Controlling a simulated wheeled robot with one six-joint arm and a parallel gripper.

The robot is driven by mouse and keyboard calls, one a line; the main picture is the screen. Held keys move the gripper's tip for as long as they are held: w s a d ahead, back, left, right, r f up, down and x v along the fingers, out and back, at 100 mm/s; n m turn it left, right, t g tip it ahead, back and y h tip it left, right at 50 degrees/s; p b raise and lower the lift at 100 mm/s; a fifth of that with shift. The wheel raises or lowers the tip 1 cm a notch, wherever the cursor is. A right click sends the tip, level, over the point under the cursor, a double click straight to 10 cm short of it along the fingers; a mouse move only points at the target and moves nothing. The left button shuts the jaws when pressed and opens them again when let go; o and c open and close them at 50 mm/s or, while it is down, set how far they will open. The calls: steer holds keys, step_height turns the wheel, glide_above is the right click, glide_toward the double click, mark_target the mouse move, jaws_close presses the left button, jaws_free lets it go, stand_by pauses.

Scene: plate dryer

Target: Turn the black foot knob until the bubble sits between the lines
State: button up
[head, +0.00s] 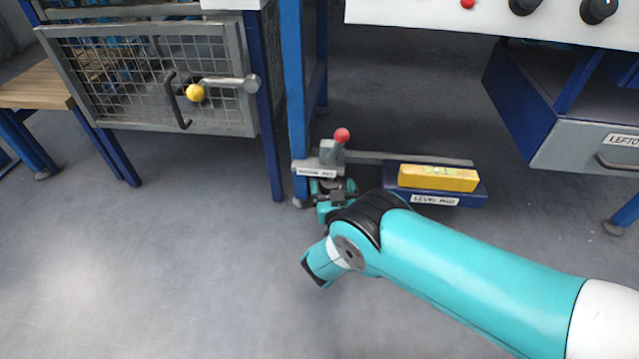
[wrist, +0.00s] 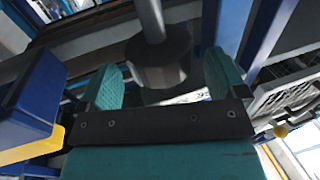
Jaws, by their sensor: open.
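The black foot knob (wrist: 157,62) shows in the wrist view as a dark, faceted block on a grey rod. My gripper (wrist: 164,75) is open, with one teal finger on each side of the knob and apparent gaps between. In the head view my gripper (head: 336,196) is low by the blue post's foot, and my wrist hides much of it and the knob. The yellow spirit level (head: 437,178) lies on the blue level pad (head: 470,197). Its green vial (head: 440,171) faces up; the bubble is too small to place against the lines.
A lever with a red ball (head: 342,135) stands just above my gripper. A grey bar (head: 410,158) runs behind the level pad. A mesh door (head: 150,75) with a yellow-knobbed handle is at left, a drawer (head: 590,145) at right. The floor at lower left is clear.

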steer(key=shift+x, duration=0.85)
steer(key=shift+c, duration=0.7)
steer(key=shift+s+a, duration=0.1)
steer(key=c, duration=0.8)
steer(key=shift+r+n+g+y+p, duration=0.25)
steer(key=shift+n+y+p, duration=0.35)
steer(key=shift+y+p, duration=0.3)
steer(key=shift+f+n+g+y+p, duration=0.3)
steer(key=shift+n+g+y, duration=0.5)
steer(key=shift+y, duration=0.5)
steer(key=o, duration=0.9)
